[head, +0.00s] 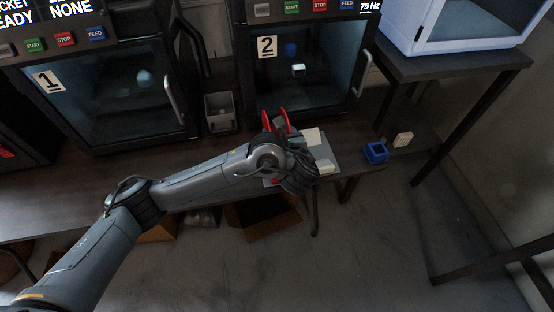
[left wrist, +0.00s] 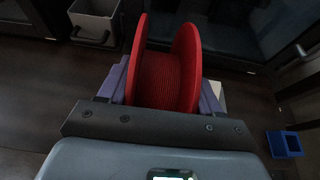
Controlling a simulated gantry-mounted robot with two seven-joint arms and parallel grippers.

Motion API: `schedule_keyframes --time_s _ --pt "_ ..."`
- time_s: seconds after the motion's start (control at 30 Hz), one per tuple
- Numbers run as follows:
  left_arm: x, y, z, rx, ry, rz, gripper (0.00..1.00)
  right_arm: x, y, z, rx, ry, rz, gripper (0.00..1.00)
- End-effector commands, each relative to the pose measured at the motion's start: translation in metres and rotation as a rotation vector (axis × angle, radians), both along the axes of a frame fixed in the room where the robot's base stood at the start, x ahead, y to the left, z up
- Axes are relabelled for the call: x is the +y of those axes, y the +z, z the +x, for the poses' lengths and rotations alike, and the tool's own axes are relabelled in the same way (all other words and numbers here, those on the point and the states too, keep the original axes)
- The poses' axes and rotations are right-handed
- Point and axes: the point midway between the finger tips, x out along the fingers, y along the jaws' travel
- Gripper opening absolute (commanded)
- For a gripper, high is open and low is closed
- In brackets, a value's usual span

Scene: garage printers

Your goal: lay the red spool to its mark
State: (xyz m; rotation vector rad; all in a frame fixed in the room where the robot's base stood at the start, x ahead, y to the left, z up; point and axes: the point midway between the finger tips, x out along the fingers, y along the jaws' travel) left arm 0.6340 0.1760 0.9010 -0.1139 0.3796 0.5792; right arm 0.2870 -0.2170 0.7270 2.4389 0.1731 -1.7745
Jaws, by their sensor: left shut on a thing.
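The red spool (left wrist: 163,82) is held between the two fingers of my left gripper (left wrist: 165,92) in the left wrist view. Its two flanges stand upright, with red winding between them. In the head view the spool's red rims (head: 287,121) show just beyond my left gripper (head: 279,126), over the table by printer 2. A grey mat (head: 323,150) lies under and beside my wrist, mostly covered by it. A small red patch (head: 272,182) shows at the mat's near edge; I cannot tell whether it is the mark. My right gripper is not in view.
Printer 1 (head: 115,95) and printer 2 (head: 312,80) stand behind, doors shut. A grey bin (head: 220,113) sits between them. A blue open box (head: 376,152) and a pale block (head: 403,139) lie right of the mat. An open cardboard box (head: 262,218) is below the table's front edge.

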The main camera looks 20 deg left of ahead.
Motion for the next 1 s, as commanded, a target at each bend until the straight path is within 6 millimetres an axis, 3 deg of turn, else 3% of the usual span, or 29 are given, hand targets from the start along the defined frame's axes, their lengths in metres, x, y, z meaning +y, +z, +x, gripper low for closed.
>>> schedule_keyframes --time_s 0.47,0.5,0.67,1.0 --pt "0.0003 -0.0043 0.0003 -0.001 0.000 0.000 0.04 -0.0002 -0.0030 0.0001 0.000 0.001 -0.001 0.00" --pt "0.0003 -0.0041 0.0003 -0.001 0.000 0.000 0.68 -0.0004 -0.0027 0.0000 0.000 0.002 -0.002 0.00" --pt "0.0002 -0.0043 0.0002 -0.001 0.000 -0.001 0.93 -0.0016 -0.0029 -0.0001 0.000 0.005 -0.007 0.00" --pt "-0.0010 -0.0042 -0.0014 0.001 -0.001 0.000 0.94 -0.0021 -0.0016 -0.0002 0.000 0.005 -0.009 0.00"
